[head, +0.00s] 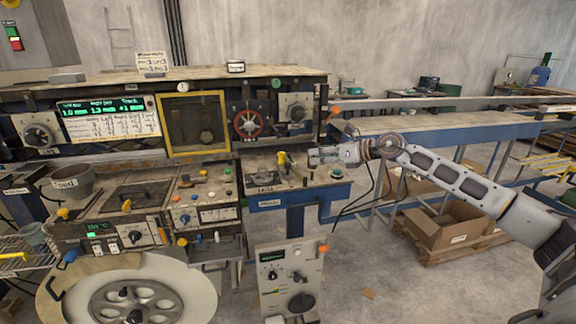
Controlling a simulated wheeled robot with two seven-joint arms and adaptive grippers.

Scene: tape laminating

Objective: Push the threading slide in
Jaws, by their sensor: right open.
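My right arm comes in from the right, and its gripper (314,156) is at the small blue-edged shelf on the machine's right side. The gripper is open, with its fingertips pointing left. A yellow-topped lever (283,160) stands on that shelf just left of the fingertips, in what looks like a slot of the threading slide. I see a small gap between the fingertips and the lever, but the depth between them is hard to tell. How far in the slide sits cannot be told. My left gripper is not in view.
A red handwheel (248,122) and a yellow-framed window (195,123) are behind. A grey control box (290,277) stands below. A cardboard box (448,226) lies on a pallet under my arm.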

